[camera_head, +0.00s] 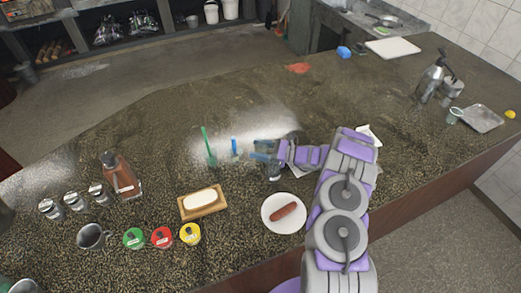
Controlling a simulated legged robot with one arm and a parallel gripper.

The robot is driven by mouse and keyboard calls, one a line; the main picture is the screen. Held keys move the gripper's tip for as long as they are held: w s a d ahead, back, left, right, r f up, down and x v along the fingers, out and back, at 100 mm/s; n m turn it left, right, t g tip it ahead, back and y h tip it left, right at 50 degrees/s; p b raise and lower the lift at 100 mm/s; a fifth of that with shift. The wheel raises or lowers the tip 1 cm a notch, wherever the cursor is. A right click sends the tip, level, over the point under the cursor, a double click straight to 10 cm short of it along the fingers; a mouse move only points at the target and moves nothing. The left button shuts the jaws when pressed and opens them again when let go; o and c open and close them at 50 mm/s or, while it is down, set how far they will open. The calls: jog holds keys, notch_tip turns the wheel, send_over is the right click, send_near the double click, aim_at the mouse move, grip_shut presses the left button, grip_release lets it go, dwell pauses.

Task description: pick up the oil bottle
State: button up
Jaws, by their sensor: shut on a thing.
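My gripper (265,150) reaches left over the middle of the counter, its fingers shut on a small grey bottle-like thing (275,173). The fingers and wrist hide much of this thing, so I cannot tell whether it is the oil bottle or whether it touches the counter. A reddish-brown bottle (120,177) with a pale label stands upright at the left, well apart from my gripper. A metal can-like bottle with a thin spout (432,82) stands far off at the right.
A white plate (270,222) with a sausage (284,212) lies just in front of my gripper. A wooden board with a white block (203,200), several small jars and a mug (91,237) stand left. A green-handled tool (207,145) is near.

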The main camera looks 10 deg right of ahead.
jog(key=shift+r, duration=0.15)
jog(key=shift+r+p, duration=0.85)
jog(key=shift+r, duration=7.5)
jog(key=shift+s+d+r, duration=0.1)
jog(key=shift+r, duration=0.15)
